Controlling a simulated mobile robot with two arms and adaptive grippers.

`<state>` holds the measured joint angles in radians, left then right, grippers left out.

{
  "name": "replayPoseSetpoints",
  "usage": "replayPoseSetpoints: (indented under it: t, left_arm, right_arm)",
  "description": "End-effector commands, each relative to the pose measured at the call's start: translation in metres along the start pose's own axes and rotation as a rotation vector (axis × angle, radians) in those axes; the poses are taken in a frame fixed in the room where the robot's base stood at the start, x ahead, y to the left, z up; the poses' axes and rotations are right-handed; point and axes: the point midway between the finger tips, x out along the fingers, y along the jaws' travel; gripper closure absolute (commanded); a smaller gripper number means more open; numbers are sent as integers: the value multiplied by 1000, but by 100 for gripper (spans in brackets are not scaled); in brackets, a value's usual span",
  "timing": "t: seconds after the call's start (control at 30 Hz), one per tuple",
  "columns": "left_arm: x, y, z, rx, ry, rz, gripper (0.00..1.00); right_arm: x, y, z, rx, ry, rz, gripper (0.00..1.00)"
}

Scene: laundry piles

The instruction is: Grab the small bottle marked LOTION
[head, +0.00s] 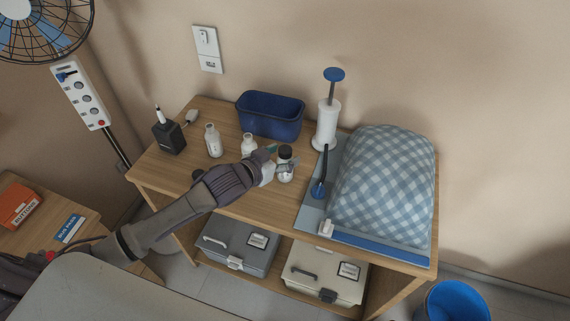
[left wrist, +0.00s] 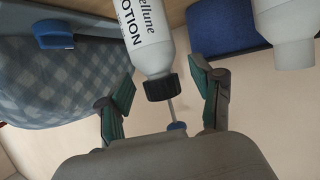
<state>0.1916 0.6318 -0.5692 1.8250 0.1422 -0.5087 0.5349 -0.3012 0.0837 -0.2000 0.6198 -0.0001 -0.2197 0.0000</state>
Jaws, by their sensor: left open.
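The white LOTION bottle (left wrist: 148,40) with a black cap shows in the left wrist view, its cap end between my fingers. Its lettering is partly cut off by the top edge. My left gripper also shows in the left wrist view (left wrist: 163,100), open, with one finger on each side of the cap; I see no clear contact. My right gripper is not in view.
Other white bottles (head: 213,141) stand left on the wooden table (head: 233,206). A checked cushion-like bundle (head: 383,185) fills the right. Two cases (head: 238,243) sit on the lower shelf.

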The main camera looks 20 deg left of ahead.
Motion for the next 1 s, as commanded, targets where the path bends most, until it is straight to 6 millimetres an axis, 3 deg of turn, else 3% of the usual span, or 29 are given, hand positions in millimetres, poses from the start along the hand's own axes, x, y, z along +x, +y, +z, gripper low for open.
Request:
replayPoseSetpoints:
  t: [0.13, 0.37, 0.77, 1.0]
  left_arm:
    - [13, 1, -1, 1, 2, 1, 34]
    - [14, 1, 0, 1, 1, 1, 34]
    - [14, 1, 1, 0, -1, 1, 100]
    - [14, 1, 1, 0, -2, 1, 100]
  right_arm:
    - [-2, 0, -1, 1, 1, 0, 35]
    - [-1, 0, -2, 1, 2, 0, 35]
    - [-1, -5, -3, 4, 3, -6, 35]
    - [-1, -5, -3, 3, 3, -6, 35]
